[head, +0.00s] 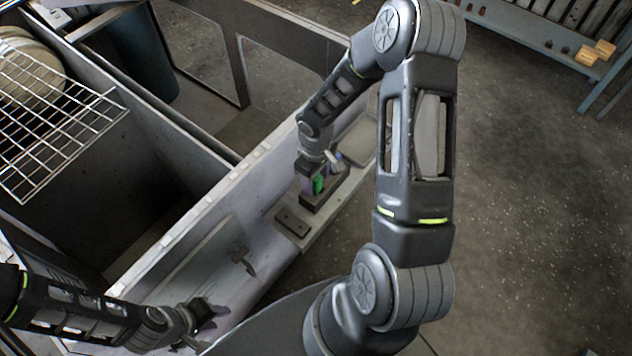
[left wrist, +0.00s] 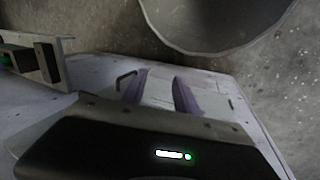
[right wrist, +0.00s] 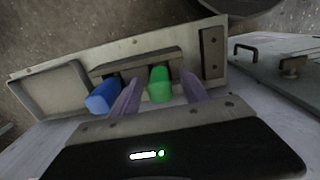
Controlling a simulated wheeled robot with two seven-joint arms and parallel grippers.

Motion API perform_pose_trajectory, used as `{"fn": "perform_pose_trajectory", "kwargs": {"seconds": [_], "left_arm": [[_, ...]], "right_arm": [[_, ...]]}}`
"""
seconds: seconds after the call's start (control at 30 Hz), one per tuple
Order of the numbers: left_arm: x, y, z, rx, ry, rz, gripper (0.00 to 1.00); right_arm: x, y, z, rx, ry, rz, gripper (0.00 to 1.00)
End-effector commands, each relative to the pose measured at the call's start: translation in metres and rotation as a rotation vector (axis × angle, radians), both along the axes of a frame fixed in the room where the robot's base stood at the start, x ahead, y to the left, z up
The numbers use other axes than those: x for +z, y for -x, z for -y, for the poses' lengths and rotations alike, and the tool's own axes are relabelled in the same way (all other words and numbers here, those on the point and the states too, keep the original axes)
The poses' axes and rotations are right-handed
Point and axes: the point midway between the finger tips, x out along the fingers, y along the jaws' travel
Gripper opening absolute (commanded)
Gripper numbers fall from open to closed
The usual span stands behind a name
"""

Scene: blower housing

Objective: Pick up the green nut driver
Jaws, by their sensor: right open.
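The green nut driver (right wrist: 159,84) stands in a slotted block on a grey shelf, its green handle toward the camera. It also shows in the head view (head: 319,185), partly covered by my right gripper. My right gripper (right wrist: 158,92) is open, with one purple finger on each side of the green handle; I cannot tell whether either touches it. A blue-handled driver (right wrist: 102,97) stands to the left, outside the fingers. My left gripper (head: 208,308) is low at the left in the head view. In the left wrist view (left wrist: 160,92) its fingers are apart and empty.
The shelf has an empty shallow tray (right wrist: 50,92) left of the drivers and a dark slotted plate (right wrist: 212,52) at right. A panel with a black handle (right wrist: 245,48) lies further right. A wire rack (head: 60,120) is at far left.

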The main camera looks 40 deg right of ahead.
Motion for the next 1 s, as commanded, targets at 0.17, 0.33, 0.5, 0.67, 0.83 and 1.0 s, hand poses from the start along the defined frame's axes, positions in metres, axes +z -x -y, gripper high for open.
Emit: {"fn": "perform_pose_trajectory", "kwargs": {"seconds": [0.17, 0.33, 0.5, 0.67, 0.83, 1.0], "left_arm": [[0.0001, 0.0001, -0.0001, 0.0, 0.0, 0.0, 0.36], [0.0, 0.0002, -0.0001, 0.0, 0.0, 0.0, 0.36], [0.0, 0.0002, -0.0001, 0.0, 0.0, 0.0, 0.36], [0.0, 0.0002, -0.0001, 0.0, 0.0, 0.0, 0.36], [0.0, 0.0001, -0.0001, 0.0, 0.0, 0.0, 0.36], [0.0, 0.0001, -0.0001, 0.0, 0.0, 0.0, 0.36]], "right_arm": [[-0.0044, -0.0001, 0.0001, -0.001, 0.0, 0.0, 0.53], [-0.0042, 0.0, 0.0001, -0.001, 0.0, 0.0, 0.53], [-0.0041, 0.0, 0.0, -0.001, 0.0, 0.0, 0.53], [-0.004, 0.0001, 0.0, -0.001, 0.0, 0.0, 0.51], [-0.004, 0.0001, 0.0, -0.001, 0.0, 0.0, 0.37], [-0.004, 0.0001, 0.0, -0.001, 0.0, 0.0, 0.23]]}}
